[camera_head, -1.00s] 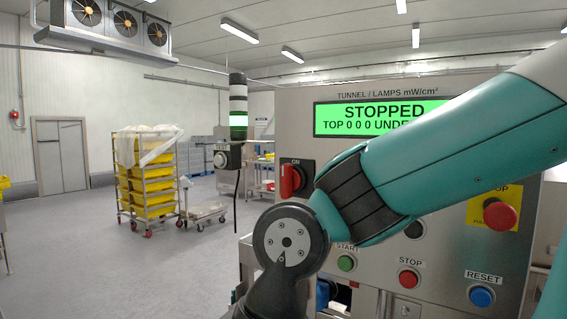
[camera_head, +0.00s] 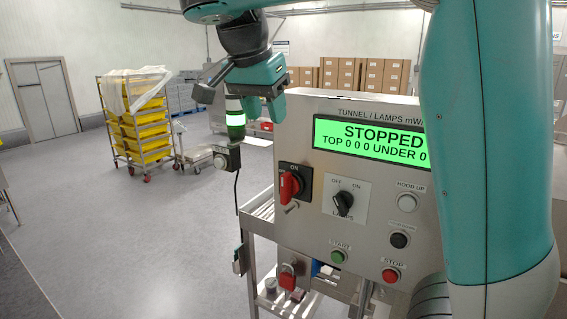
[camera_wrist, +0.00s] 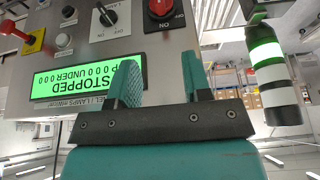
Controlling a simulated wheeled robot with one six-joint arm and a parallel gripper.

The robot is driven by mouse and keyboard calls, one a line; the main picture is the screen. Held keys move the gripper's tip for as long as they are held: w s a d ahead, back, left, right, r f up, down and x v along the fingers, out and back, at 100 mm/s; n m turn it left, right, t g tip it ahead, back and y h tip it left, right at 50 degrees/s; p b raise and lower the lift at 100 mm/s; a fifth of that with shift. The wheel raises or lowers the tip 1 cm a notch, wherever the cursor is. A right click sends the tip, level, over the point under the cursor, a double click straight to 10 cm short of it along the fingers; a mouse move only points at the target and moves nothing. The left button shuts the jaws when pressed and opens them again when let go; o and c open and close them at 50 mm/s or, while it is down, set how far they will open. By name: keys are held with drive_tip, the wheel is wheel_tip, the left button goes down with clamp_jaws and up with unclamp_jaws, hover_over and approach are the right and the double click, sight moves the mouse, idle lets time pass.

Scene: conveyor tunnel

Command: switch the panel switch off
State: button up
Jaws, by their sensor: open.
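The control panel (camera_head: 300,240) carries a red rotary handle (camera_head: 289,186) on a black plate, standing upright under the word ON. It also shows upside down in the wrist view (camera_wrist: 160,8). To its right is a black LAMPS selector (camera_head: 344,203) marked OFF and ON; which mark it points to is hard to tell. It also appears in the wrist view (camera_wrist: 107,16). My gripper (camera_head: 264,114) is open and empty, above the panel's upper left corner and apart from both switches. In the wrist view its two fingers (camera_wrist: 162,66) have only air between them.
A green display (camera_head: 370,143) reads STOPPED. START (camera_head: 338,256) and STOP (camera_head: 390,275) buttons sit lower on the panel. A rack of yellow crates (camera_head: 140,130) is farther back; the floor at left is open.

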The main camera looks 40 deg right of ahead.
sight(284, 175)
drive_tip(key=x, duration=1.7)
drive_tip(key=shift+f, duration=0.1)
drive_tip(key=shift+s, duration=0.1)
clamp_jaws()
